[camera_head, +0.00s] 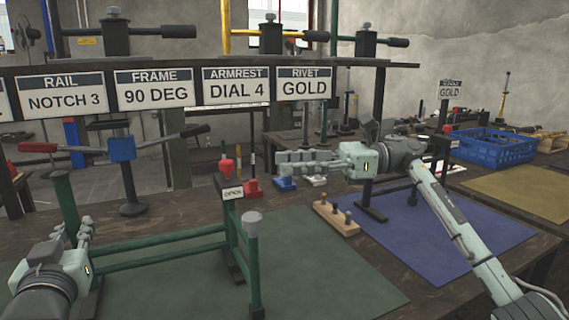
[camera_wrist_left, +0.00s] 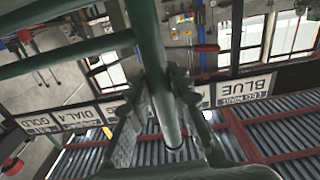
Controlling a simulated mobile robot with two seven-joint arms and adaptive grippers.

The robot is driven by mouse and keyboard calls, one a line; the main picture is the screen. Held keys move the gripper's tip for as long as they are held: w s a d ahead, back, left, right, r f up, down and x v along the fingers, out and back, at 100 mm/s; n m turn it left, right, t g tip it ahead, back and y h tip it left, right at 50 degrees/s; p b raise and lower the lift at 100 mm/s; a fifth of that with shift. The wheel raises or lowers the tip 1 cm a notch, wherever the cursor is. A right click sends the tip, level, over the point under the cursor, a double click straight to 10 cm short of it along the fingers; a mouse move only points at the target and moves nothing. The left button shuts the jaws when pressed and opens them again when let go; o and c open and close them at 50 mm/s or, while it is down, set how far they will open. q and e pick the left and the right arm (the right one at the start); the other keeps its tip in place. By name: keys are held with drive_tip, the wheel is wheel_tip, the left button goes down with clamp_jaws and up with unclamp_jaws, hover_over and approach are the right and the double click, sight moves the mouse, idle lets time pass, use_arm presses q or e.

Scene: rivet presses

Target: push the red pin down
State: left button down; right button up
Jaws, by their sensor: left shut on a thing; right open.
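The red pin (camera_head: 226,167) stands up at the top of a post of the green tube frame (camera_head: 160,248), just above a small OPEN label (camera_head: 232,192). My left gripper (camera_head: 84,233) is shut on the frame's left upright tube, and in the left wrist view its fingers (camera_wrist_left: 165,95) lie on both sides of a green tube (camera_wrist_left: 160,75). My right gripper (camera_head: 285,163) is open, to the right of the red pin and apart from it in the picture. Whether anything lies between its fingers is hard to see.
Small red (camera_head: 252,188), blue (camera_head: 285,184) and white (camera_head: 320,181) pieces stand behind the frame. A blue crate (camera_head: 495,147) stands at right. A sign rail (camera_head: 130,70) crosses above.

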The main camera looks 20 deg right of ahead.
use_arm(q)
drive_tip(key=shift+r, duration=0.1)
drive_tip(key=c, duration=1.7)
unclamp_jaws()
drive_tip(key=shift+r, duration=0.15)
drive_tip(key=o, duration=0.4)
